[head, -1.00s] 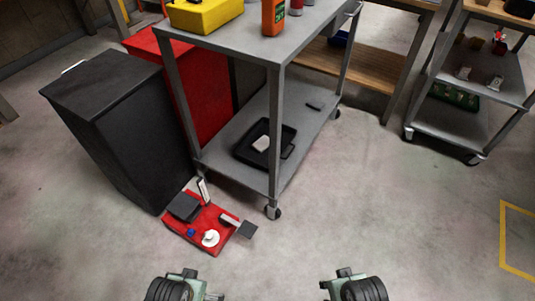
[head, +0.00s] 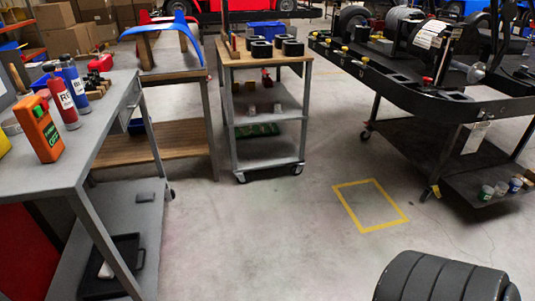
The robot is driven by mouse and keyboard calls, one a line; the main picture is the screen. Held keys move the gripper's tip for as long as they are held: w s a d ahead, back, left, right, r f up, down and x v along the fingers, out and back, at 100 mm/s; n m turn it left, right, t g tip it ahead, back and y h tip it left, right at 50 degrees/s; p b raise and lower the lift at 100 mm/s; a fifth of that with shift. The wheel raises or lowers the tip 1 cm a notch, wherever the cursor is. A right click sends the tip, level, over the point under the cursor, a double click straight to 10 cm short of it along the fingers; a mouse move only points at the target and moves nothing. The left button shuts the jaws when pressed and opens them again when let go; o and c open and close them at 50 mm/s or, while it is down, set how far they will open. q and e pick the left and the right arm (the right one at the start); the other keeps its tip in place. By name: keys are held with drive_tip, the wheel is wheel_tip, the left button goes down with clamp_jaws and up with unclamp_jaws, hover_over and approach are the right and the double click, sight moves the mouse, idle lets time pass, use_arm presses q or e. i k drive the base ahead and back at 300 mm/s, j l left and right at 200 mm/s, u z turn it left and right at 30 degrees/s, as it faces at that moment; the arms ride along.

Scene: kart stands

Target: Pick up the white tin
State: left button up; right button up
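No single white tin stands out clearly. Small pale tins (head: 487,192) with coloured parts stand on the low shelf of the dark cart at the right. Two small pale items (head: 252,110) sit on the middle shelf of the wood-topped cart; they are too small to identify. A white piece (head: 106,270) lies in the black tray on the low shelf of the grey cart at left. Neither of my grippers is in view; a black ribbed part, apparently of my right arm, shows at the bottom right.
The wood-topped cart (head: 240,150) stands at centre and the dark cart (head: 400,140) at right. Open floor with a yellow outlined square (head: 370,205) lies between them.

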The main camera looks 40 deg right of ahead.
sight(500, 188)
drive_tip(key=z, duration=3.1)
